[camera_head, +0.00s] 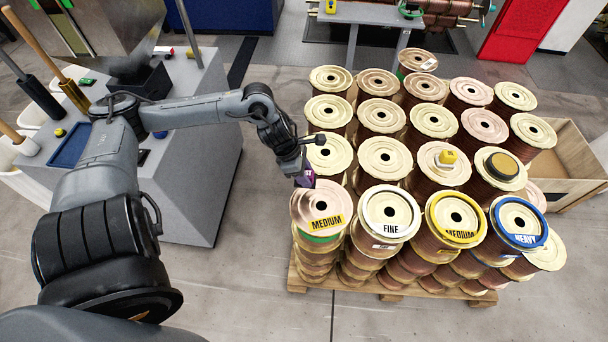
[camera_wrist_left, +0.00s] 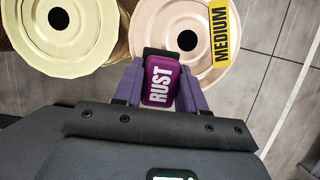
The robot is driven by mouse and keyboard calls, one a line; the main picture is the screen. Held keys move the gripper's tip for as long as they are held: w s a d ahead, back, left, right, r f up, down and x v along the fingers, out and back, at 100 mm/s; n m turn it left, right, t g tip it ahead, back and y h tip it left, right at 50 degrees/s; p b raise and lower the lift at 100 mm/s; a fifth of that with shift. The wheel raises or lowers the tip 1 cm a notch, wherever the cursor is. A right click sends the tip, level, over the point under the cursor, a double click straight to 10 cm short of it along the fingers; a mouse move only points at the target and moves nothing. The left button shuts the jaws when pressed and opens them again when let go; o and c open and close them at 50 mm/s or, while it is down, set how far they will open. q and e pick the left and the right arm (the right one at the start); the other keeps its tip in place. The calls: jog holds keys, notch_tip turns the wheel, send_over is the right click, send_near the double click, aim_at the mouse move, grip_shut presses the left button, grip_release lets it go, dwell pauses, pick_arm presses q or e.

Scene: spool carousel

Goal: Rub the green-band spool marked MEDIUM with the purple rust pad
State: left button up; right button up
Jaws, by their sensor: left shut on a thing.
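The green-band spool (camera_head: 307,209) stands at the front left corner of the spool stack, with a yellow MEDIUM label on its pinkish top flange. It also shows in the left wrist view (camera_wrist_left: 215,67), its label at the upper right. My left gripper (camera_head: 304,179) is shut on the purple rust pad (camera_wrist_left: 159,85), whose RUST lettering faces the wrist camera. In the head view the pad (camera_head: 308,178) is small, at the back left edge of that spool's top. I cannot tell whether it touches the spool. My right gripper does not show.
Other front spools are marked FINE (camera_head: 389,211), MEDIUM with a yellow band (camera_head: 456,218) and HEAVY with a blue band (camera_head: 518,222). The spools stand on a wooden pallet (camera_head: 337,283). A grey workbench (camera_head: 203,150) is at the left. Bare floor lies between bench and pallet.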

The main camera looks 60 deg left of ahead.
pick_arm(q)
jog(key=shift+r+p, duration=0.65)
jog(key=shift+r, duration=0.7)
